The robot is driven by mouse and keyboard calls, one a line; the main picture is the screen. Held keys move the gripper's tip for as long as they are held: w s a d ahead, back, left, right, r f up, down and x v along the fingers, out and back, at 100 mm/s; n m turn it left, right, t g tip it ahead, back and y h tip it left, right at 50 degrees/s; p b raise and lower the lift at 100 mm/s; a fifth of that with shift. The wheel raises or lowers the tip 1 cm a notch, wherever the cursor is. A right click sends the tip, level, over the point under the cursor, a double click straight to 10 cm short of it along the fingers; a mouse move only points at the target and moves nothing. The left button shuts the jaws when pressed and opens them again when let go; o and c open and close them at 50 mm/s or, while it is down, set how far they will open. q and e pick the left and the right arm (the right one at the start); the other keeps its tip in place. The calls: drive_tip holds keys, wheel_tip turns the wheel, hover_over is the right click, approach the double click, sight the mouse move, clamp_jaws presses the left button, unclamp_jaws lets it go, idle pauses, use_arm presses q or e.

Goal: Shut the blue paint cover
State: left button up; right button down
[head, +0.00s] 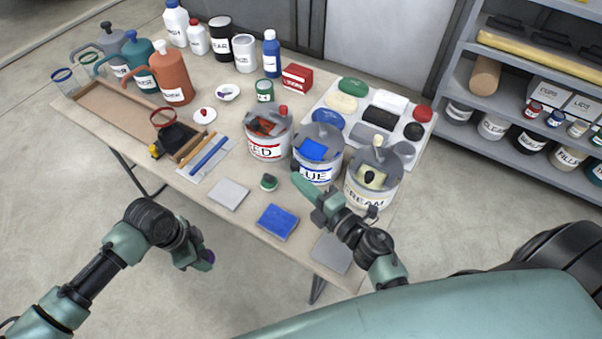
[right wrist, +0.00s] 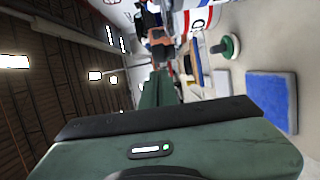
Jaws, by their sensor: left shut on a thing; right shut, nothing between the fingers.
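The blue paint can (head: 316,174) stands near the table's front edge, between the red and cream cans. Its grey cover (head: 321,132) shows at the back of the top. A blue patch (head: 313,150) shows at the front of the top, so the can looks open; the cover's exact tilt is unclear. My right gripper (head: 298,181) is shut and empty, its green fingers just in front of the blue can at lower left. In the right wrist view its fingers (right wrist: 157,88) are together. My left gripper (head: 207,260) is off the table's front, shut on a small dark purple thing, mostly hidden.
The red can (head: 266,150) and cream can (head: 369,190) flank the blue can closely, both with grey covers. A shelf (head: 545,135) stands at right.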

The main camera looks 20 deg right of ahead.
use_arm(q)
drive_tip(key=shift+r, duration=0.15)
use_arm(e)
drive_tip(key=shift+w+d+f, duration=0.1)
drive_tip(key=shift+w+d, duration=0.25)
drive_tip(key=shift+w, duration=0.25)
